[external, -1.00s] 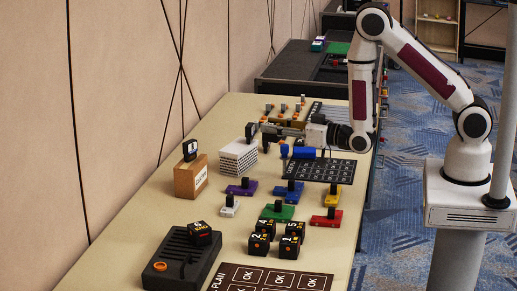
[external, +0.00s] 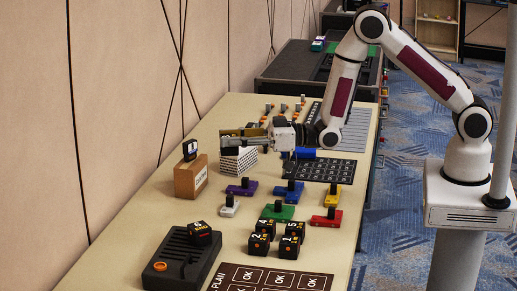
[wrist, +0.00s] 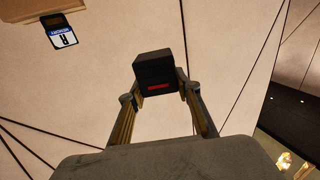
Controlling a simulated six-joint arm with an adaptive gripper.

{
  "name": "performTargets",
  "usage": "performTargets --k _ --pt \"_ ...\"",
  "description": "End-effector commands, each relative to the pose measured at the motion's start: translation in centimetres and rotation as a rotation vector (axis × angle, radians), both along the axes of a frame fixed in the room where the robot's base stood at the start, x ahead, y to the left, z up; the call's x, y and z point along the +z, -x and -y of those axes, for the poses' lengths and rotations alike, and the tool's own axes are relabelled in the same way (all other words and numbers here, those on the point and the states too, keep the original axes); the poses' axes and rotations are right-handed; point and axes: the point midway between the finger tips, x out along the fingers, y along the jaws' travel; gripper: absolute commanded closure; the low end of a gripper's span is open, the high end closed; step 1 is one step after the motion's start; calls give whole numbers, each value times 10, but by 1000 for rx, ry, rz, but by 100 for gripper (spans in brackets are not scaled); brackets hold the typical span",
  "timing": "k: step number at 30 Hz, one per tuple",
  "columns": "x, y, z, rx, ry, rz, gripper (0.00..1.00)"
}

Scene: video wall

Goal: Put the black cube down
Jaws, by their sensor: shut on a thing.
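The black cube (wrist: 155,67) with a red mark on its face is between the two fingertips of my gripper (wrist: 158,90) in the wrist view. My gripper is shut on it. In the external view, my gripper (external: 230,142) reaches left, over or just behind the white striped stack (external: 238,163). The held cube is small and dark there and hard to separate from the fingers. I cannot tell whether it touches the stack.
Several numbered black cubes (external: 259,244) stand at the front; another (external: 200,233) sits on a black device (external: 182,258). Coloured knobbed blocks (external: 290,191) stand mid-table. The front mat (external: 270,278) is marked OK.

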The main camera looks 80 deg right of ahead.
Motion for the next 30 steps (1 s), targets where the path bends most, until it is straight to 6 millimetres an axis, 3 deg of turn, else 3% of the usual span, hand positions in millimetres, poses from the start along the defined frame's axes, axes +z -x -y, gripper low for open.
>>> performTargets --k 3,15,30 --pt "-8 -13 -38 64 -1 2 93" --pt "-27 -40 -150 243 -1 1 93" --pt "-36 -61 -263 410 -1 1 93"
